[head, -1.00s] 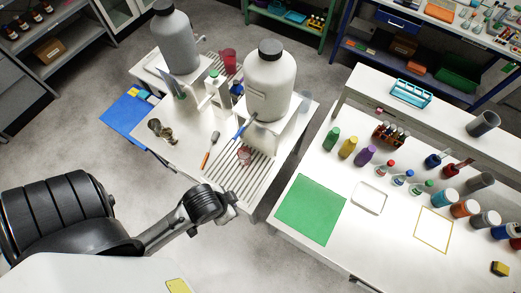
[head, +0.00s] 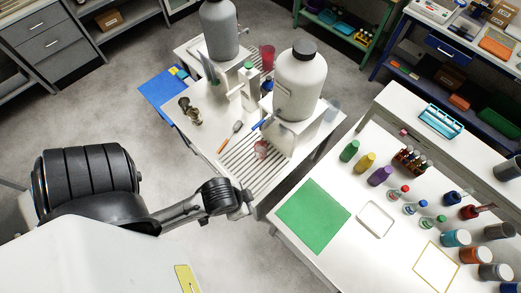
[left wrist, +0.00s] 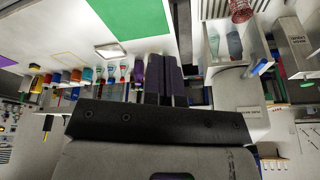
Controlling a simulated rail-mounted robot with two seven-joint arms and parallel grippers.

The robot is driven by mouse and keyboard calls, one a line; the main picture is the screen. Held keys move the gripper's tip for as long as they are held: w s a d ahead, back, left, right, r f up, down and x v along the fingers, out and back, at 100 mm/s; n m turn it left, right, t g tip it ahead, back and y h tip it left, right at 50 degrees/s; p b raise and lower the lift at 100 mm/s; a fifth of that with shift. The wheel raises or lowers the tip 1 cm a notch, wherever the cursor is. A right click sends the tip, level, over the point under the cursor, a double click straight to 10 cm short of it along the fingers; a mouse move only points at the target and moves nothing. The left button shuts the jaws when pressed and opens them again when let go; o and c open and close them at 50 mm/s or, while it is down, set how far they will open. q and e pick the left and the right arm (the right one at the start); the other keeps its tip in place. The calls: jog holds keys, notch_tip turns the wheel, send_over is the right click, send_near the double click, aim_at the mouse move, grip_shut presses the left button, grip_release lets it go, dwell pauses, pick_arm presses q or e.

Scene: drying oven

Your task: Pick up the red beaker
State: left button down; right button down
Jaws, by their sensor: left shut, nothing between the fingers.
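A small reddish see-through beaker (head: 261,149) stands on the ridged drain area of the white bench (head: 213,146) in the head view. A deeper red cup-shaped vessel (head: 267,55) stands farther back, between the two large bottles. A red beaker (left wrist: 241,10) also shows at the top right of the left wrist view, cut by the edge, beside a ridged surface. My left gripper (head: 246,198) is in front of the bench's near corner, apart from both vessels. Its fingers (left wrist: 161,75) are shut and empty. My right gripper is not in view.
Two large bottles with dark caps, one grey (head: 219,30) and one white (head: 300,80), stand on the bench. The table at right holds a green mat (head: 312,216), a white tray (head: 376,219) and several bottles.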

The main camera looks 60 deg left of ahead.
pick_arm(q)
jog(key=shift+d, duration=0.25)
jog(key=c, duration=0.8)
grip_release()
jog(key=shift+a, duration=0.25)
jog(key=o, duration=0.7)
jog(key=shift+d, duration=0.1)
jog(key=shift+o, duration=0.5)
jog(key=shift+d, duration=0.1)
